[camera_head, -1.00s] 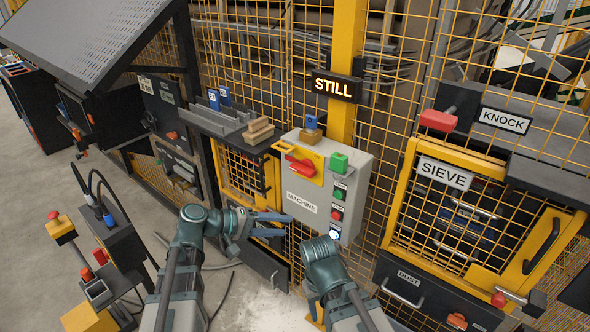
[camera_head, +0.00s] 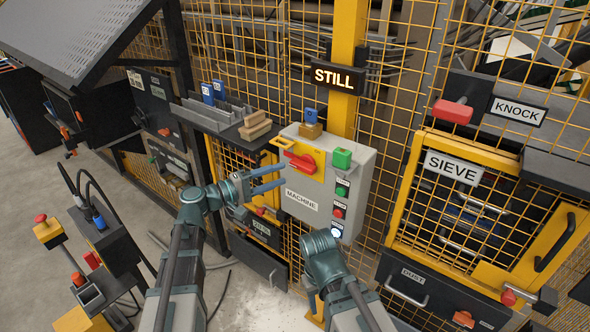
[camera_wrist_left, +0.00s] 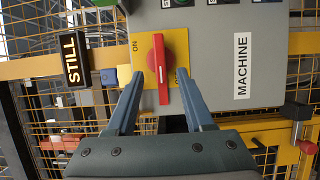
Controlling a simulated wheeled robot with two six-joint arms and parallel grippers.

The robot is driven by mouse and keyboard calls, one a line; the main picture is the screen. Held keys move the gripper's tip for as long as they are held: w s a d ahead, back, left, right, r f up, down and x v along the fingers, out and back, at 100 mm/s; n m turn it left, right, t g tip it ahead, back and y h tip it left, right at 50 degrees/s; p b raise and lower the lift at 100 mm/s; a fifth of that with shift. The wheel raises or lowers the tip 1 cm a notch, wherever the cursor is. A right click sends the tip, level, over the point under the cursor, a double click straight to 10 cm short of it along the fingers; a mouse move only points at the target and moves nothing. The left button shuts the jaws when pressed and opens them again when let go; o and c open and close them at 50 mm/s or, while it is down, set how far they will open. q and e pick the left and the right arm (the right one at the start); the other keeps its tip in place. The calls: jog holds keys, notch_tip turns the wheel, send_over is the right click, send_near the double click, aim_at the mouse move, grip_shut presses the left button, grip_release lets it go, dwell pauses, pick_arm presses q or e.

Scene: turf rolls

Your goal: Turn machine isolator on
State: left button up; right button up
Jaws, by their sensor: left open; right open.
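The machine isolator is a red rotary handle (camera_head: 300,161) on a yellow plate, on the grey MACHINE box (camera_head: 357,185). In the left wrist view the handle (camera_wrist_left: 163,95) lies lengthwise across that plate, with ON beside it to the left and a partly hidden label to the right. My left gripper (camera_head: 284,175) is open in front of the box, just left of and below the handle. In the wrist view its fingertips (camera_wrist_left: 160,74) are on either side of the handle, apart from it. My right gripper (camera_head: 325,246) is low in front of the box, its fingers hidden.
Green and red buttons (camera_head: 338,212) and a lit white one run down the box's right side. A green block (camera_head: 342,157) is on its upper right. A STILL sign (camera_head: 334,77) hangs above. Wooden blocks (camera_head: 255,126) lie on a ledge to the left. The SIEVE door (camera_head: 453,168) is right.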

aim_at(298, 168)
pick_arm(q)
jog(key=shift+x, duration=3.1)
grip_shut()
